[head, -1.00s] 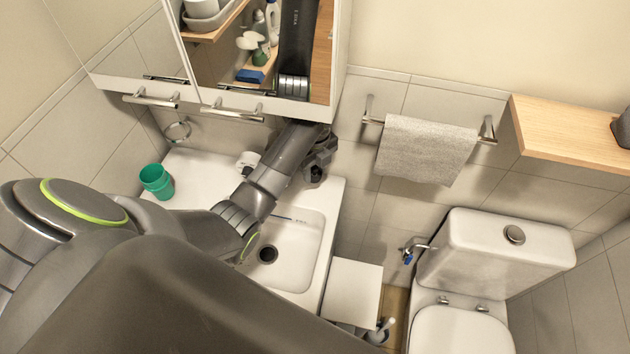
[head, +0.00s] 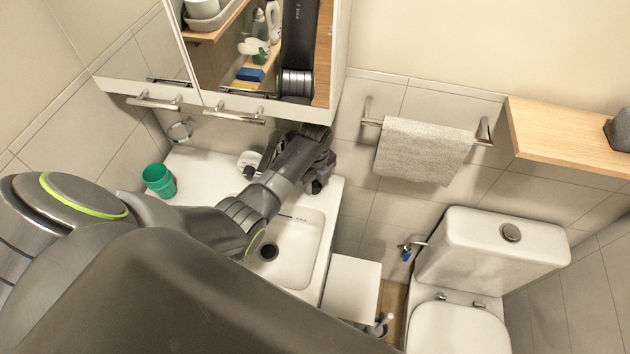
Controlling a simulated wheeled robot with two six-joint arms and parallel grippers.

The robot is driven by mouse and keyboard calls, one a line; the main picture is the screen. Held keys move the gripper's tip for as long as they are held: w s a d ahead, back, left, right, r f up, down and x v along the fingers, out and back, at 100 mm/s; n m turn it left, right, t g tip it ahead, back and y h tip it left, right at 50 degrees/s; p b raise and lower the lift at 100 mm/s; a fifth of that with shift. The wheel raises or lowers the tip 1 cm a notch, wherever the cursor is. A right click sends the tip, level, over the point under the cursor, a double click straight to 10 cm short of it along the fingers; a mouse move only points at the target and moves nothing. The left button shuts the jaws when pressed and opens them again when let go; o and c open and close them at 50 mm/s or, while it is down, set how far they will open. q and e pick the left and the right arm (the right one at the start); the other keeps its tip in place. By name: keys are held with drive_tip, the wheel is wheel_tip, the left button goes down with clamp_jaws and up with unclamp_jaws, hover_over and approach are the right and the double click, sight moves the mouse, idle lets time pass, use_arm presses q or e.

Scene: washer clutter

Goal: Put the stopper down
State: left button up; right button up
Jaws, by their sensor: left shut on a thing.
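My left gripper (head: 318,184) reaches over the back right corner of the white washbasin (head: 330,205), near the tiled wall. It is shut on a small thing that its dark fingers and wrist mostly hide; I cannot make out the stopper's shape. I cannot tell whether the held thing touches the basin top. The basin bowl has an open dark drain (head: 268,252), to the lower left of the gripper. My right gripper is not in view.
A green cup (head: 158,180) stands on the basin's left side. The tap (head: 249,160) is behind my forearm. A mirror cabinet (head: 240,112) hangs above. A towel (head: 425,150) hangs on a rail at right. A toilet (head: 490,250) stands farther right.

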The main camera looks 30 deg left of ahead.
use_arm(q)
drive_tip(key=shift+f, duration=0.2)
drive_tip(key=o, duration=1)
drive_tip(key=shift+r, duration=0.1)
drive_tip(key=shift+r, duration=0.2)
drive_tip(key=shift+r+b, duration=0.5)
drive_tip(key=shift+r, duration=3.2)
